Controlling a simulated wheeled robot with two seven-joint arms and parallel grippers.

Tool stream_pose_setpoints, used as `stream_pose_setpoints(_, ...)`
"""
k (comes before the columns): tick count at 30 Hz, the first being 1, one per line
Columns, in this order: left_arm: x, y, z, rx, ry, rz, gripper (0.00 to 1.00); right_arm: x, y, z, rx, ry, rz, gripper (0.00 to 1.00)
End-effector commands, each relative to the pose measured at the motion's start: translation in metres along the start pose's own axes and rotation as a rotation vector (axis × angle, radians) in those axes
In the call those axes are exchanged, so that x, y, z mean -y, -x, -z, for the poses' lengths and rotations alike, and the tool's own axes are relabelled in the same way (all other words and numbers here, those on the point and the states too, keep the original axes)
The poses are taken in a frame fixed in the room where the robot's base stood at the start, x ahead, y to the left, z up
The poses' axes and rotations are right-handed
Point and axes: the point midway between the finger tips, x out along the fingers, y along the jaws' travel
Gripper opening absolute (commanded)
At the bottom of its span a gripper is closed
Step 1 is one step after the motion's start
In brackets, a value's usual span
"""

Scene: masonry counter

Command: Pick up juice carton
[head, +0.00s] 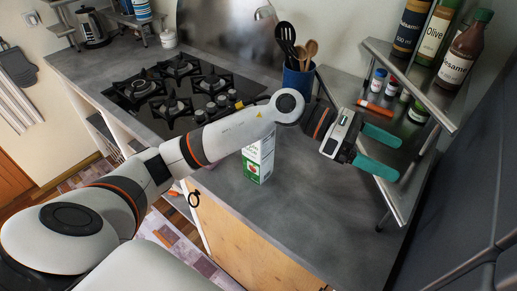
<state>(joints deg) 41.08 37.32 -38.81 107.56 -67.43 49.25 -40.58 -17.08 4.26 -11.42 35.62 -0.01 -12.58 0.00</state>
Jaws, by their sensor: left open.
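The juice carton (257,165) stands upright on the grey counter in the head view. It is white and green with a red mark near its base. My left forearm passes in front of it and hides its top. My left gripper (380,152) is open and empty, to the right of the carton and apart from it. Its teal fingers point right, in front of the metal shelf. My right gripper is not in view.
A blue utensil holder (297,80) stands behind my left wrist. A metal shelf (402,65) with bottles and jars is at the right. A black gas hob (180,92) lies at the left. The counter (290,210) in front of the carton is clear.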

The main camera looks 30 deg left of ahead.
Motion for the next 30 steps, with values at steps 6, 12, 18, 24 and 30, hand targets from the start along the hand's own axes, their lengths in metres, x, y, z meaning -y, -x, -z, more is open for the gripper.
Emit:
stream_pose_setpoints(6, 0.055, 0.111, -0.046, 0.778, -0.343, -0.006, 0.89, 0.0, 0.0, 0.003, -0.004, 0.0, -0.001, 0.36)
stream_pose_setpoints(12, 0.073, 0.234, -0.037, 1.262, -0.338, 0.002, 0.89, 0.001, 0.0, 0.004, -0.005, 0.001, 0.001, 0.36)
stream_pose_setpoints(18, 0.069, 0.286, -0.029, 1.437, -0.276, -0.001, 0.89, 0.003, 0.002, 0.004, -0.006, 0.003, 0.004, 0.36)
stream_pose_setpoints(24, 0.072, 0.285, -0.058, 1.449, -0.268, -0.007, 0.89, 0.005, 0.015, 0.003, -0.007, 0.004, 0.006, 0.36)
stream_pose_setpoints(30, 0.077, 0.28, -0.085, 1.446, -0.271, -0.005, 0.89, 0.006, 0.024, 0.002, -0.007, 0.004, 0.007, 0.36)
